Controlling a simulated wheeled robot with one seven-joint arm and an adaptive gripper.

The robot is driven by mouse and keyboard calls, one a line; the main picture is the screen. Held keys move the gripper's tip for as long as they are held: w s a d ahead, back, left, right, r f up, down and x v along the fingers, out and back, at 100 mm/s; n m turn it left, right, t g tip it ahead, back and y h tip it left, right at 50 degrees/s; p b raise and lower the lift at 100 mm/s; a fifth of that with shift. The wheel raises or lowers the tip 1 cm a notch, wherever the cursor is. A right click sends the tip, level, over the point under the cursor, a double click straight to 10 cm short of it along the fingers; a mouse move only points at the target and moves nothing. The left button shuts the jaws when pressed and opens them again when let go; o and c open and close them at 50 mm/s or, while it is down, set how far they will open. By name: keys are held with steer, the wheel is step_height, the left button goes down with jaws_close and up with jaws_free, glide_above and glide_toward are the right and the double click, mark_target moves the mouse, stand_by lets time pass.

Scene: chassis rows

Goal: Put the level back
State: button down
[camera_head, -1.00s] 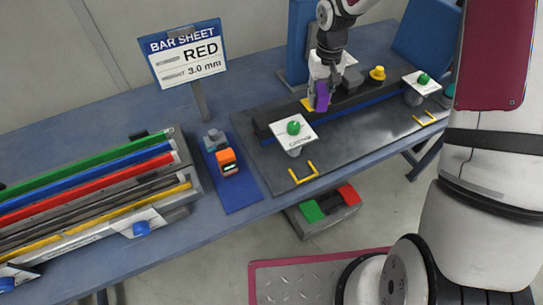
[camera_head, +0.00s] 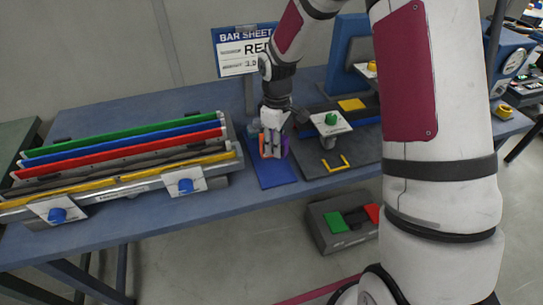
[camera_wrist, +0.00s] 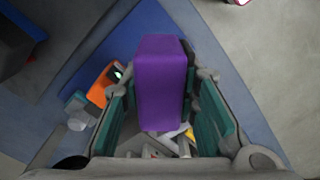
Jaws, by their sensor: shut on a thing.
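The level is a purple block (camera_wrist: 160,85), held upright between the jaws of my gripper (camera_wrist: 162,130) in the wrist view. In the head view, my gripper (camera_head: 273,148) is above the blue mat (camera_head: 277,178), and a purple edge of the level (camera_head: 285,146) shows at its right side. An orange tool (camera_wrist: 104,84) with a dark face and a grey-blue item (camera_wrist: 76,108) are on the mat beside the jaws, to the left in the wrist view. Whether the level touches the mat, I cannot tell.
A rack of coloured bars (camera_head: 120,158) stands left of the mat. Right of it is a dark fixture plate (camera_head: 318,166) with a green-knobbed clamp (camera_head: 331,119), a yellow handle (camera_head: 335,166) and a yellow pad (camera_head: 351,104). The sign (camera_head: 243,62) stands behind.

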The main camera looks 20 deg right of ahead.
step_height(320, 180, down, 2)
steer(key=n+b, duration=0.2)
steer(key=n, duration=0.1)
steer(key=shift+w+a+f+n, duration=0.1)
steer(key=shift+n, duration=0.3)
steer(key=n, duration=0.1)
steer(key=f+n+b, duration=0.1)
steer(key=n, duration=0.1)
steer(key=f+n+b, duration=0.1)
steer(key=shift+s+d+n, duration=0.2)
steer(key=shift+n, duration=0.1)
steer(key=b, duration=0.3)
glide_above(277, 177)
steer(key=shift+w+f, duration=0.15)
steer(key=shift+f, duration=2.15)
steer(key=shift+f+b, duration=0.4)
steer(key=shift+f, duration=0.8)
steer(key=c, duration=1.2)
jaws_free()
step_height(277, 177, up, 12)
steer(key=shift+f, duration=0.1)
